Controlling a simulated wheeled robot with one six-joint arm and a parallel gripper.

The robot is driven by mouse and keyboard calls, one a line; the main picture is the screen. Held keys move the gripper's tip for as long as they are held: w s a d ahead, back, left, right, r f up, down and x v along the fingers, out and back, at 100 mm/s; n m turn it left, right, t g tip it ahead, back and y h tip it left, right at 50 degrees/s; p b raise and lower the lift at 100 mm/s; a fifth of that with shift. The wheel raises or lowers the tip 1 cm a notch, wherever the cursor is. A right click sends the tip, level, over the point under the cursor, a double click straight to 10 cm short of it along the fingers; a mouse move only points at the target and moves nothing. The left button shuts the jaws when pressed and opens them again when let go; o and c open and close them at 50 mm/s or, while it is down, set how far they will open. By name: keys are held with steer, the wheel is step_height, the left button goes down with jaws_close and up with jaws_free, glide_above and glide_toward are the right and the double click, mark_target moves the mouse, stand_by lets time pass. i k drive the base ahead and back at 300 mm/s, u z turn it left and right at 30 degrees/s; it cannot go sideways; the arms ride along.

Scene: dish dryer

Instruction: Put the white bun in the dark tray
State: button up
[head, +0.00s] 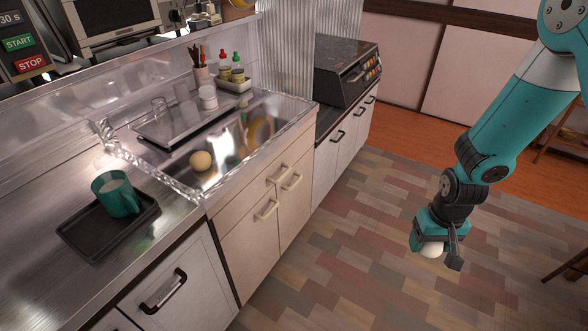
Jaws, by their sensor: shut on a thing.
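My gripper (434,253) hangs on the right side of the head view, above the floor and away from the counter. It is shut on a rounded white thing, the white bun (431,250), which shows only in part between the fingers. The dark tray (92,246) lies on the steel counter at the lower left, well to the left of my gripper. A teal mug (115,194) with a whitish inside stands on the tray toward its back.
A round beige thing (201,161) sits in the sink (222,142). Behind it are a drying tray (160,125) with glasses, and a caddy (236,86) of bottles. A dark stove (345,70) stands beyond.

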mark_target(93, 234)
steer(key=u, duration=1.7)
